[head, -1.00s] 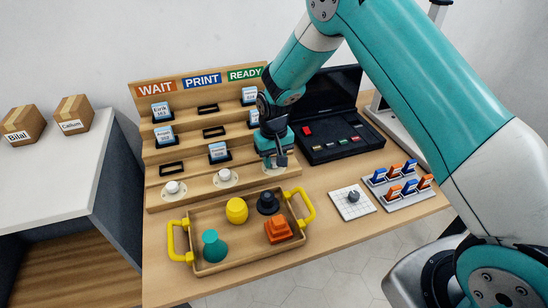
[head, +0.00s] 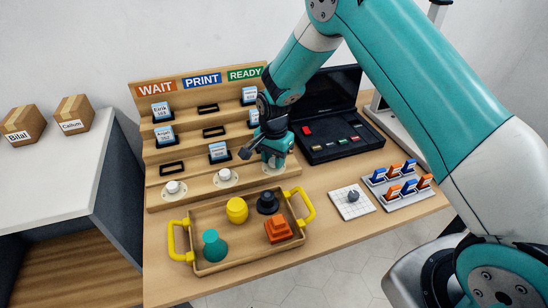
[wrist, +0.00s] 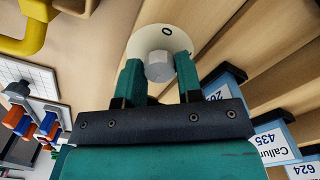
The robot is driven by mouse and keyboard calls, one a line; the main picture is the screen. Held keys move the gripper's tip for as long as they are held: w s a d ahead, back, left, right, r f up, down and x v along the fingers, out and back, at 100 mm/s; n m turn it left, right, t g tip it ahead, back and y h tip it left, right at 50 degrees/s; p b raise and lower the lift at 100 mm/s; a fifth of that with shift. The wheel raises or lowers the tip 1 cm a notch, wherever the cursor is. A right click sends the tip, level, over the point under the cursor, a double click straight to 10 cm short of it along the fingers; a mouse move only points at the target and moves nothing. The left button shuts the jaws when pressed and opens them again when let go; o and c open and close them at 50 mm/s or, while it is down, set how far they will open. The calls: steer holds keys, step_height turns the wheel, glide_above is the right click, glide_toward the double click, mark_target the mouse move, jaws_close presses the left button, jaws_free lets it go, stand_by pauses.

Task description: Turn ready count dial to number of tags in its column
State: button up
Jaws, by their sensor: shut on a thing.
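The ready count dial shows in the wrist view as a round white plate (wrist: 150,42) marked 0 with a light grey faceted knob (wrist: 158,68). My gripper (wrist: 159,76) is shut on the knob, one finger on each side. In the head view my gripper (head: 272,160) is at the foot of the column under the green READY sign (head: 244,74) and mostly covers the dial. Two ready tags show there, an upper tag (head: 249,94) and a middle tag (head: 254,117). The wrist view shows a lowest tag (wrist: 226,84), a Callum 435 tag (wrist: 270,140) and a 624 tag (wrist: 306,167).
The wait dial (head: 173,187) and print dial (head: 226,176) stand to the left. A tray (head: 205,268) with several coloured pieces lies in front. A black case (head: 345,149), a white gridded pad (head: 361,210) and a clip rack (head: 405,199) are to the right.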

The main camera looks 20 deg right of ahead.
steer(key=shift+w+r+m, duration=0.1)
steer(key=shift+m, duration=1.8)
steer(key=o, duration=0.9)
step_height(320, 180, up, 17)
steer(key=shift+r+b, duration=0.2)
steer(key=shift+b, duration=0.15)
